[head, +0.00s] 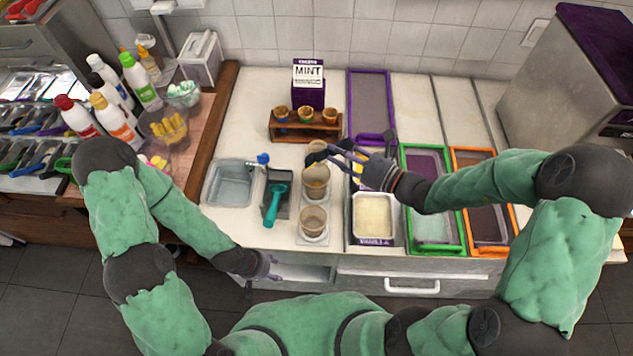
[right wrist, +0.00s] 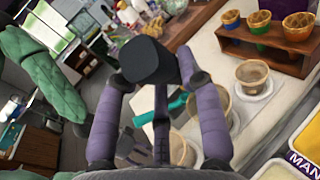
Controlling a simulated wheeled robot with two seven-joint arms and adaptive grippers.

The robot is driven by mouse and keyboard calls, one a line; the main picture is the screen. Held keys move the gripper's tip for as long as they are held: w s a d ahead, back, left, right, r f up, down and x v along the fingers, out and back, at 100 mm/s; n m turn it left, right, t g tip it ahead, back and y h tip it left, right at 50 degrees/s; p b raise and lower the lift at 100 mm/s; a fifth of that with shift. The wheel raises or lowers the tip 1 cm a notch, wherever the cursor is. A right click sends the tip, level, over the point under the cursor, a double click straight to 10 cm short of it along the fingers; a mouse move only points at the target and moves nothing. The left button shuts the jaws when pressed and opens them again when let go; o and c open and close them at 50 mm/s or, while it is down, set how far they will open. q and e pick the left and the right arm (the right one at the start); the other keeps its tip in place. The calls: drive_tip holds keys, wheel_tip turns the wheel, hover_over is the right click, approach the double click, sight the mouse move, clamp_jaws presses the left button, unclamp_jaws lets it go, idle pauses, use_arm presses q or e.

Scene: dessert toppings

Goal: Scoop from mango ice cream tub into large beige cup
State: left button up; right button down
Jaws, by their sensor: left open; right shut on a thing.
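My right gripper (head: 352,160) is shut on a scoop with a black head (head: 318,156); in the right wrist view the black head (right wrist: 148,62) sticks out beyond the purple fingers. The head is over the row of beige cups, above the middle cup (head: 316,190), which looks the tallest and also shows in the right wrist view (right wrist: 216,95). Whether the scoop holds anything is hidden. My left gripper (head: 270,268) is open and empty near the counter's front edge.
Another beige cup (head: 313,222) stands in front, on a white base. A pale cream tub (head: 373,216) is to its right. A teal-handled tool (head: 275,200) and a grey basin (head: 230,183) lie left. A wooden cone rack (head: 304,128) stands behind.

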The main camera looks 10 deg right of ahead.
sight(342, 143)
wheel_tip(342, 143, up, 6)
drive_tip(key=p, duration=0.4)
drive_tip(key=shift+f, duration=0.25)
drive_tip(key=shift+n, duration=0.3)
